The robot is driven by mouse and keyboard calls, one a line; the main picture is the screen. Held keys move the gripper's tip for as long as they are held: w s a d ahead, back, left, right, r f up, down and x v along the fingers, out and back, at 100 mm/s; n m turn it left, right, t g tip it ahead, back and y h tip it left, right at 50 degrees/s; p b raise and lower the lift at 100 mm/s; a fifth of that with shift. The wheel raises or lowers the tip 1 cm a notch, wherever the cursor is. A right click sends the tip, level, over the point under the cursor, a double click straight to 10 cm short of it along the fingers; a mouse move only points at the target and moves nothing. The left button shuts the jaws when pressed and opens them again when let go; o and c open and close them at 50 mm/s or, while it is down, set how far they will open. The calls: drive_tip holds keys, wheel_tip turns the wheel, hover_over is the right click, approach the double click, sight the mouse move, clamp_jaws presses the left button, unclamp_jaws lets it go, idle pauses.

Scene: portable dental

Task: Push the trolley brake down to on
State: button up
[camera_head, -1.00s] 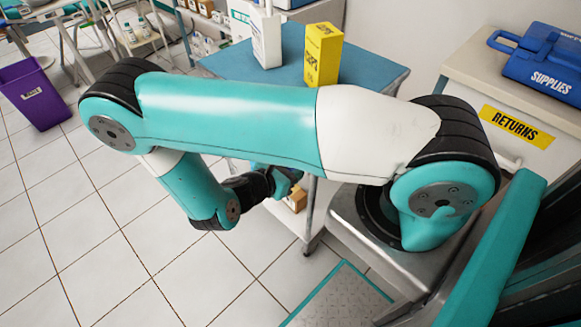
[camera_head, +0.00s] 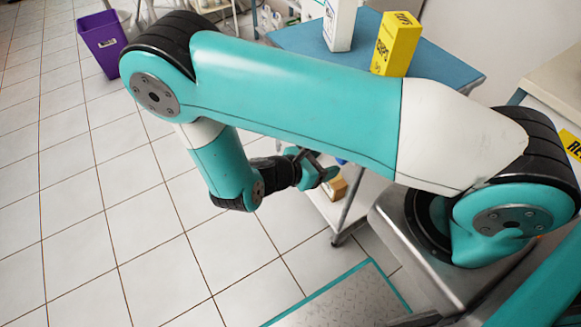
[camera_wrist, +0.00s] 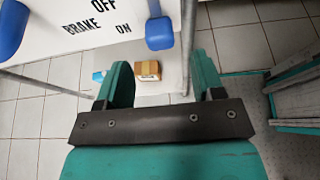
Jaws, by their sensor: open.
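The trolley has a blue top (camera_head: 300,38) in the head view. In the wrist view its white panel (camera_wrist: 60,60) carries the words OFF, BRAKE and ON. A blue rounded part (camera_wrist: 160,34) on a short blue stem hangs beside the lettering, to its right; it looks like the brake lever's end. Another blue part (camera_wrist: 12,30) shows at the left edge. My gripper (camera_wrist: 163,80) is open and empty, its two teal fingers below the blue rounded part in the picture and apart from it. In the head view my gripper (camera_head: 318,170) is beside the trolley, partly hidden by my arm.
A cardboard box (camera_wrist: 147,70) lies on the trolley's lower shelf. A purple bin (camera_head: 102,42) stands at the back left. The tiled floor (camera_head: 90,220) at left is clear.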

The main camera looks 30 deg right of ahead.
drive_tip(key=v, duration=1.1)
drive_tip(key=shift+a, duration=0.35)
wheel_tip(320, 180, up, 20)
drive_tip(key=a+m+g+y+p, duration=0.1)
drive_tip(key=m+g+y+p, duration=0.1)
drive_tip(key=m+y+p, duration=0.65)
drive_tip(key=s+a+r+m+y+p, duration=0.1)
drive_tip(key=s+r+y, duration=0.3)
drive_tip(key=r, duration=0.5)
drive_tip(key=s+a+r+m+t+y+p, duration=0.1)
drive_tip(key=s+r+m+y, duration=0.1)
drive_tip(key=s+r+y, duration=0.3)
wheel_tip(320, 180, up, 4)
drive_tip(key=shift+s+t, duration=0.3)
drive_tip(key=shift+s, duration=0.2)
drive_tip(key=shift+a, duration=0.1)
